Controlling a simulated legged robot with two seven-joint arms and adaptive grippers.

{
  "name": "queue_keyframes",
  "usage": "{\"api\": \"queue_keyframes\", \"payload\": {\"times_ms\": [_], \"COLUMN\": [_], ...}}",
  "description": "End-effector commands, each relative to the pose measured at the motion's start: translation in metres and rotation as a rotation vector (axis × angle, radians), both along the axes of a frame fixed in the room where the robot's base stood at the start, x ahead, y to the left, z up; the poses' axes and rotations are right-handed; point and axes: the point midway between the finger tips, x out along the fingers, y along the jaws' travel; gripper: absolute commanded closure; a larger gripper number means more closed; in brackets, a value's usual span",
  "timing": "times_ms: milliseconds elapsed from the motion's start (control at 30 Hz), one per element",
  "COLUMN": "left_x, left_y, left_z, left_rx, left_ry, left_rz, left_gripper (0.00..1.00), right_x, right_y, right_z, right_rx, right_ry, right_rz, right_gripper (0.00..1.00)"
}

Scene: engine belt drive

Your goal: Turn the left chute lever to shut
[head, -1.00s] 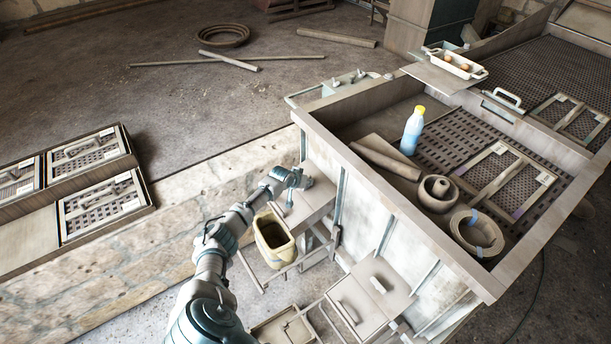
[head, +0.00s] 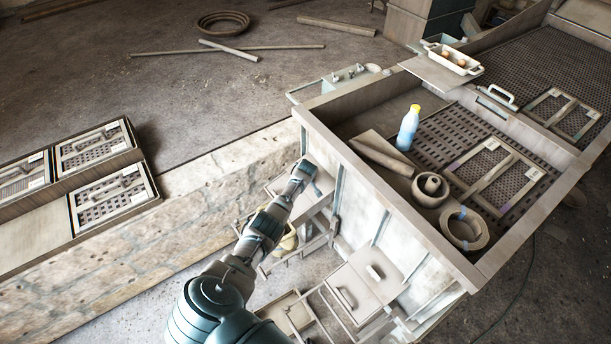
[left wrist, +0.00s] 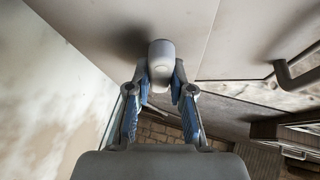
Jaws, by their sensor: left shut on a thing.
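In the left wrist view my left gripper (left wrist: 162,84) has its two fingers closed around a grey, round-ended lever (left wrist: 161,52), which stands out close to a flat pale panel (left wrist: 190,25). In the head view my left gripper (head: 305,172) is at the left end of the large bin's front wall, by a chute (head: 277,187). The lever is hidden there behind the gripper and arm. I cannot read the lever's exact angle. My right gripper is in neither view.
A yellowish bucket (head: 289,241) under the chute is partly hidden by my left arm. A second chute with a handled cover (head: 366,287) is to the right. The large bin (head: 400,211) holds a bottle (head: 408,130) and rings. A stone ledge (head: 130,235) runs along the left.

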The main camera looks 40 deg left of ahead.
Motion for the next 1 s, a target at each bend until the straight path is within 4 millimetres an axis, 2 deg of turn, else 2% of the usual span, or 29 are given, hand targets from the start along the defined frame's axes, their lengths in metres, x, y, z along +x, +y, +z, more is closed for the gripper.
{"api": "queue_keyframes", "payload": {"times_ms": [33,333,867,900,1000], "left_x": [-0.0037,-0.0043,-0.0048,-0.0048,-0.0042], "left_y": [-0.0035,-0.0034,-0.0037,-0.0037,-0.0033], "left_z": [-0.0086,-0.0082,-0.0084,-0.0084,-0.0074], "left_rx": [-0.014,-0.045,-0.052,-0.052,-0.052], "left_ry": [0.016,0.026,0.029,0.029,0.027], "left_rz": [0.026,0.135,0.159,0.159,0.158], "left_gripper": [1.00,1.00,1.00,0.74,0.54], "right_x": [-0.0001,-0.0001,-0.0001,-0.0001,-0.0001], "right_y": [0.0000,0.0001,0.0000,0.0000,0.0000], "right_z": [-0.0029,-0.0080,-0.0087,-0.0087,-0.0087], "right_rx": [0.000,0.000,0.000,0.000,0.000], "right_ry": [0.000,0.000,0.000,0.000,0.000], "right_rz": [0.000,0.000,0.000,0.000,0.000], "right_gripper": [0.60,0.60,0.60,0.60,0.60]}}
